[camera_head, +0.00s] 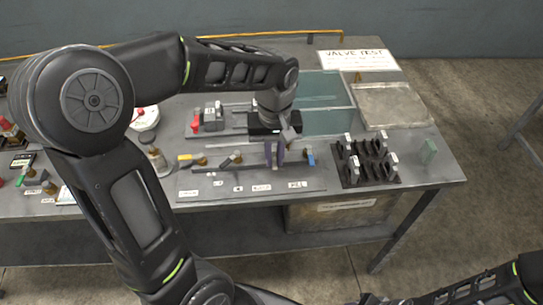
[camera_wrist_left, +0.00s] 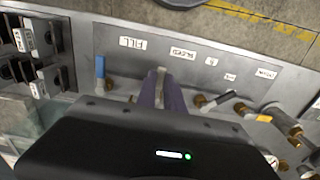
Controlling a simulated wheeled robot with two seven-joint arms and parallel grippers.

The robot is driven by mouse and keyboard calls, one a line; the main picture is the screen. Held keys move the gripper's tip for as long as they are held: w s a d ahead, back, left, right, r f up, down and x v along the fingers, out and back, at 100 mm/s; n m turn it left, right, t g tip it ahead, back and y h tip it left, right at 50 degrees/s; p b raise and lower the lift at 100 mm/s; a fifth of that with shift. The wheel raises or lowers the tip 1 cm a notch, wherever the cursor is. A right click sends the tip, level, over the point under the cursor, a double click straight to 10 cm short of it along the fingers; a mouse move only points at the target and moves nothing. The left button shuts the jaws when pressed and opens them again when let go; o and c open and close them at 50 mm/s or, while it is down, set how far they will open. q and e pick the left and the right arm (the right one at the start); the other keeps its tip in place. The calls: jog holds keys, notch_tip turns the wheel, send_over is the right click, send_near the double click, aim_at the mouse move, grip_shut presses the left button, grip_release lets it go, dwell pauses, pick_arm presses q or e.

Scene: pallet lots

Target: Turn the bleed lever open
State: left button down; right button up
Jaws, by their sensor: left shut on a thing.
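My left gripper (camera_head: 275,155) reaches down over the front of the bench. Its purple fingers also show in the left wrist view (camera_wrist_left: 161,92), behind the BLEED label (camera_wrist_left: 183,53). They are shut on the bleed lever (camera_wrist_left: 160,76), which is mostly hidden between them; its exact angle cannot be told. The blue lever by the FILL label (camera_head: 297,184) stands beside the gripper; this blue lever (camera_head: 310,154) also shows in the left wrist view (camera_wrist_left: 100,68). My right gripper is out of view.
A grey-handled valve (camera_head: 231,159) and a yellow-handled valve (camera_head: 187,157) stand left of the gripper on the same line. A black rack (camera_head: 365,162) with several grey-tagged pieces stands to the right. A teal glassy tank (camera_head: 322,100) and a metal tray (camera_head: 391,105) lie behind.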

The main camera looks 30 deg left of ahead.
aim_at(275, 163)
pick_arm(q)
jog(key=shift+w, duration=0.1)
dwell(0.4)
jog(key=c, duration=1.5)
grip_release()
jog(key=shift+o, duration=0.2)
notch_tip(275, 163, up, 8)
jog(key=shift+f, duration=0.1)
